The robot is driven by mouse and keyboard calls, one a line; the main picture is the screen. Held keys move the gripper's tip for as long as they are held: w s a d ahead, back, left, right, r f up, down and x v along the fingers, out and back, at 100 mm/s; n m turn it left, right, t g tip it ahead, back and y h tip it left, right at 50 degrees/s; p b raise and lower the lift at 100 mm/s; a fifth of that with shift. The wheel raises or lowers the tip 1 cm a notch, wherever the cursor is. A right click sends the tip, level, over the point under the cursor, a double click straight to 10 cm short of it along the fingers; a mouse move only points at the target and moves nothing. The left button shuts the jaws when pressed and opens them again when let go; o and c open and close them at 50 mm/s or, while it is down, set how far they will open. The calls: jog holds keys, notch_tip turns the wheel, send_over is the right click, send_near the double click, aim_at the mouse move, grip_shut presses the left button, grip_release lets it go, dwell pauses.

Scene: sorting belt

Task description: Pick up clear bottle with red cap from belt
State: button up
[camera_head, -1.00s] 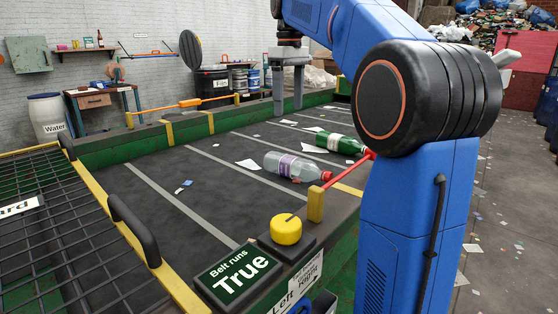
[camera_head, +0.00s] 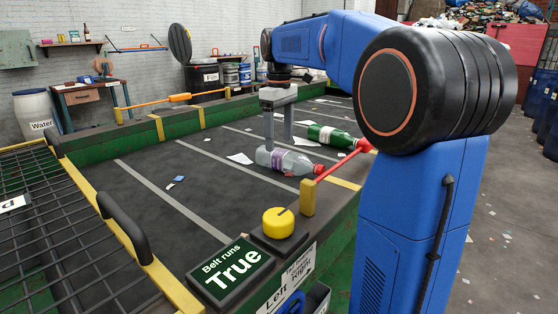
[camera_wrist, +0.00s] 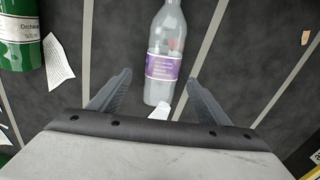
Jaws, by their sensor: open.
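The clear bottle (camera_head: 284,160) with a purple label and red cap (camera_head: 318,169) lies on its side on the dark belt (camera_head: 190,192). My gripper (camera_head: 278,140) is open above it, pointing down, with its fingers close to the bottle's body. In the wrist view, the bottle (camera_wrist: 167,40) lies lengthwise, with its base end between and just beyond the open fingertips (camera_wrist: 158,82). Its cap is outside that view. Whether a finger touches the bottle cannot be told.
A green bottle (camera_head: 330,134) lies just beyond the clear one; it also shows in the wrist view (camera_wrist: 18,50). Paper scraps (camera_head: 240,158) lie around. A red bar (camera_head: 342,165) on a yellow post (camera_head: 308,197) stands at the near edge. A sign (camera_head: 232,270) reads "Belt runs True".

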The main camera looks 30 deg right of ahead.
aim_at(279, 150)
jog(key=shift+s+a+f, duration=0.1)
jog(key=shift+f, duration=1.2)
jog(key=shift+s+f, duration=0.1)
jog(key=shift+f, duration=1.15)
jog(key=c, duration=1.1)
